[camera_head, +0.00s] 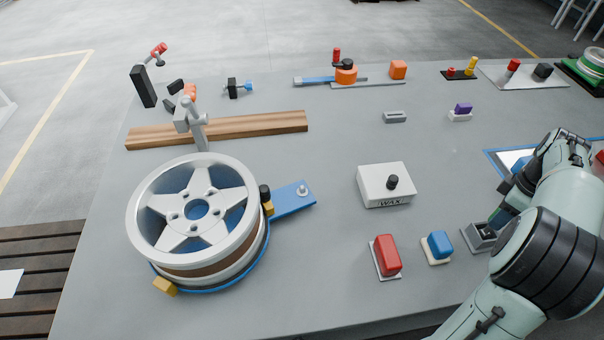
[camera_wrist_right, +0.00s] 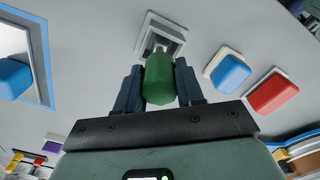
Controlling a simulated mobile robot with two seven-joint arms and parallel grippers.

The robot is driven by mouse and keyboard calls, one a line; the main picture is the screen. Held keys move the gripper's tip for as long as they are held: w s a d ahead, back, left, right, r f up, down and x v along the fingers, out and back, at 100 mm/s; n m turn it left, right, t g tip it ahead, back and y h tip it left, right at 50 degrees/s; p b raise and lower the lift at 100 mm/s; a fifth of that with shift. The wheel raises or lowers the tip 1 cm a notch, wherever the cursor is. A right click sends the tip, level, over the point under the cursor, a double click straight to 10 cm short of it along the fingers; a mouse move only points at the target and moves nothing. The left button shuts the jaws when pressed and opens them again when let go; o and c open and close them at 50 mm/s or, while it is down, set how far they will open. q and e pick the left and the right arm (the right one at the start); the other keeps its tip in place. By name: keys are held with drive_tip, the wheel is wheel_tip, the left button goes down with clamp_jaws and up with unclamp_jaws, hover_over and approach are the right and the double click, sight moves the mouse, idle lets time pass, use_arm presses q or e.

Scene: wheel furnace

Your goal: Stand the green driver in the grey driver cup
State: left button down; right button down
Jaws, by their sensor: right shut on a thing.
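The green driver (camera_wrist_right: 159,80) shows in the right wrist view with its thick handle between the two fingers of my right gripper (camera_wrist_right: 160,88), which is shut on it. Its far end points at the grey driver cup (camera_wrist_right: 174,30), a square holder with a dark opening. I cannot tell whether the tip is inside the cup or just above it. In the head view the cup (camera_head: 478,238) stands at the right, partly hidden by my right arm. My right gripper (camera_head: 508,198) is just above it there, and the driver is mostly hidden. My left gripper is not in view.
A blue block (camera_head: 438,246) and a red block (camera_head: 386,255) stand left of the cup. A white box marked WAX (camera_head: 372,188) is behind them. A blue-edged tray (camera_head: 497,160) lies behind my right gripper. The large wheel (camera_head: 185,225) fills the left.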

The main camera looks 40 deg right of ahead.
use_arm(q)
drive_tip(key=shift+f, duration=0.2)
use_arm(e)
drive_tip(key=shift+f, duration=0.15)
drive_tip(key=c, duration=0.6)
unclamp_jaws()
use_arm(q)
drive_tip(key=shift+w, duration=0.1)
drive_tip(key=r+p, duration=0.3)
drive_tip(key=p, duration=0.1)
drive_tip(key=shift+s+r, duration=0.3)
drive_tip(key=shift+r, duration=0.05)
use_arm(e)
wheel_tip(320, 180, up, 14)
drive_tip(key=shift+f, duration=0.25)
